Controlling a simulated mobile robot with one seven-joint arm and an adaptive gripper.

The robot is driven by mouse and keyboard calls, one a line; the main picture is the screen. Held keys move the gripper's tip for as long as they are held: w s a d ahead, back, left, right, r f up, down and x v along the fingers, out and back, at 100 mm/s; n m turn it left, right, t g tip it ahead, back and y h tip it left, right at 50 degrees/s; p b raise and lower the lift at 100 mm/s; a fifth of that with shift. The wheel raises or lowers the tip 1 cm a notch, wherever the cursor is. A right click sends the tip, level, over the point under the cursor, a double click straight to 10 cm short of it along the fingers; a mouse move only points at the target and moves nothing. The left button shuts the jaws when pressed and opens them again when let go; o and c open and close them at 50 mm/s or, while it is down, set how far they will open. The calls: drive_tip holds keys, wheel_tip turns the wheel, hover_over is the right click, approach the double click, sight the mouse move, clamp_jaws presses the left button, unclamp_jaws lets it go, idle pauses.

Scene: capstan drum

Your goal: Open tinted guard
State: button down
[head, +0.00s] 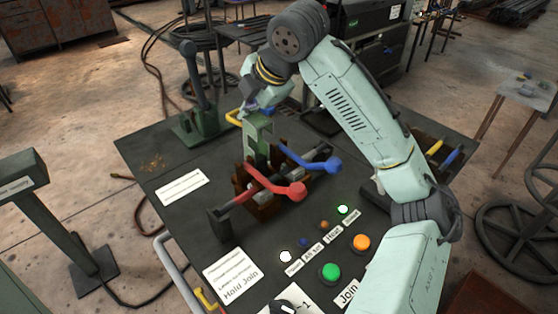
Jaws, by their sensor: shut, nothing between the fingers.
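A greenish upright panel (259,138), which looks like the tinted guard, stands behind the brown clamp block (262,203) on the dark bench top. I cannot tell whether it is see-through or how it is hinged. My gripper (256,112) is shut and empty at the panel's upper edge. I cannot tell whether it touches the panel. A yellow handle (234,118) shows just left of my gripper. My arm comes in from the right and hides part of the bench behind.
A red lever (284,188) and a blue lever (318,162) lie across the clamp block. A green button (331,272) and an orange button (361,242) are at the front right. A dark green lever post (194,95) stands at the back left. The bench's left side is mostly clear.

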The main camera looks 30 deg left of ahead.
drive_tip(key=shift+a+f, duration=0.1)
drive_tip(key=shift+a, duration=0.15)
drive_tip(key=shift+w+a+f, duration=0.3)
drive_tip(key=shift+a+f, duration=0.3)
drive_tip(key=shift+a, duration=0.3)
drive_tip(key=shift+f, duration=0.1)
drive_tip(key=shift+p+v, duration=1.1)
drive_tip(key=shift+v, duration=3.05)
drive_tip(key=shift+w+a, duration=0.1)
